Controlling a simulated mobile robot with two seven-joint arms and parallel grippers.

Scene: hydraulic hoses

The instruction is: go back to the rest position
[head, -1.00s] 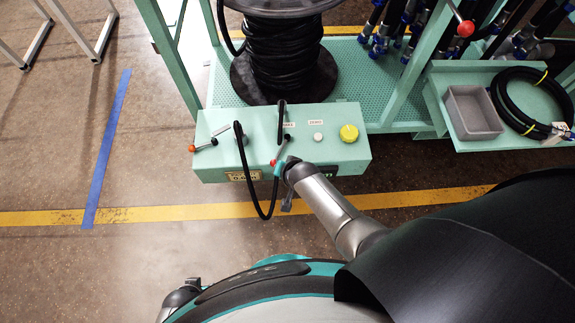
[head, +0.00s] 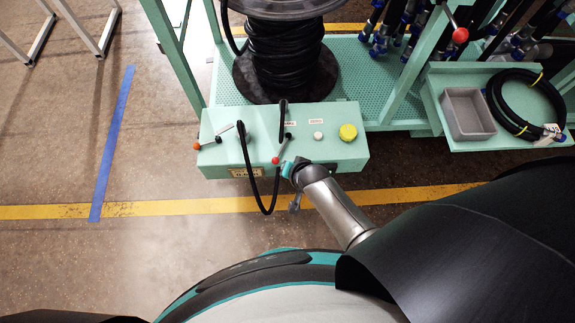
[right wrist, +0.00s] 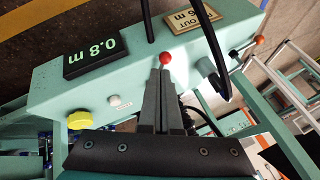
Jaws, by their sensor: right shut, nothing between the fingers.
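My right gripper (right wrist: 163,82) is shut and empty in the right wrist view. Its fingertips show close to the red ball of a lever (right wrist: 166,57); I cannot tell whether they touch. In the head view my right arm reaches in from the lower right to the front of the green control box (head: 222,160). Its teal wrist end is beside the red-ball lever (head: 276,160), and the fingers are mostly hidden there. My left gripper is not in view.
A black hose (head: 247,160) loops over the box front, near my right wrist. The box carries a yellow knob (head: 348,132) and an orange-tipped lever (head: 198,146). A hose reel (head: 283,60) stands behind. A grey bin (head: 467,113) is at right.

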